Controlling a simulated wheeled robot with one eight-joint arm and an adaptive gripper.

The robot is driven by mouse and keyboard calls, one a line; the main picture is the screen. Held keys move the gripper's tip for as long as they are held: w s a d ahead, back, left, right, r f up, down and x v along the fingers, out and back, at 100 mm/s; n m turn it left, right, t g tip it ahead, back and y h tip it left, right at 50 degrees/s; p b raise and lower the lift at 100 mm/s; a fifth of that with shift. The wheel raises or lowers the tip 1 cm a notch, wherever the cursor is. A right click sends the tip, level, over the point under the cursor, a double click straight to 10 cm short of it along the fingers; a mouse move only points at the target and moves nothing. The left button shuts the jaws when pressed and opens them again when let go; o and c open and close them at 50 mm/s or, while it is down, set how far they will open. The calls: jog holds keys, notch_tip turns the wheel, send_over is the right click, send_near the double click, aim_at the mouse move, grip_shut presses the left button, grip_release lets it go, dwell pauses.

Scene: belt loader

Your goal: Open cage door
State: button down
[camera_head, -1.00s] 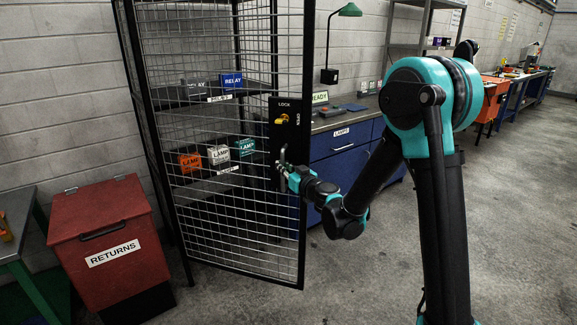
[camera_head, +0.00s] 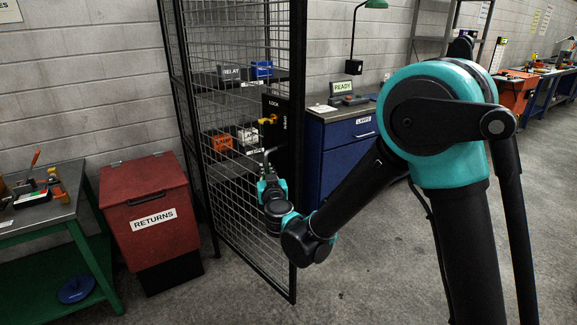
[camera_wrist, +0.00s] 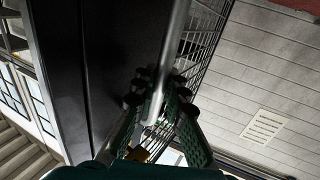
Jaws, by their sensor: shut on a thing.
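The cage door (camera_head: 240,215) is a black-framed wire mesh panel, seen at a steep angle in the head view, with its free edge swung out toward me. A black lock plate (camera_head: 282,150) on it carries a yellow knob (camera_head: 267,121) and the words LOCK and OPEN. A grey bar handle (camera_head: 271,151) sits below the knob. My gripper (camera_head: 268,178) is at this handle. In the wrist view my gripper (camera_wrist: 155,92) has its fingers closed around the handle bar (camera_wrist: 176,45). The exact finger contact is partly hidden.
A red RETURNS bin (camera_head: 150,215) stands left of the door, beside a green workbench (camera_head: 45,215) with tools. A blue cabinet (camera_head: 345,145) stands behind the door to the right. Boxes (camera_head: 218,142) sit on shelves behind the mesh. Floor in front is clear.

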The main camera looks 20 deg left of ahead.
jog(key=s+a+m+t+h, duration=0.2)
jog(key=s+a, duration=0.6)
jog(key=s, duration=0.4)
jog(key=shift+s+a+m+h, duration=0.25)
jog(key=shift+m+h, duration=0.15)
jog(key=shift+h, duration=0.5)
jog(key=c, duration=1.5)
grip_release()
jog(key=shift+c, duration=0.2)
jog(key=shift+d, duration=0.1)
jog(key=v, duration=1.2)
jog(key=shift+s, duration=0.1)
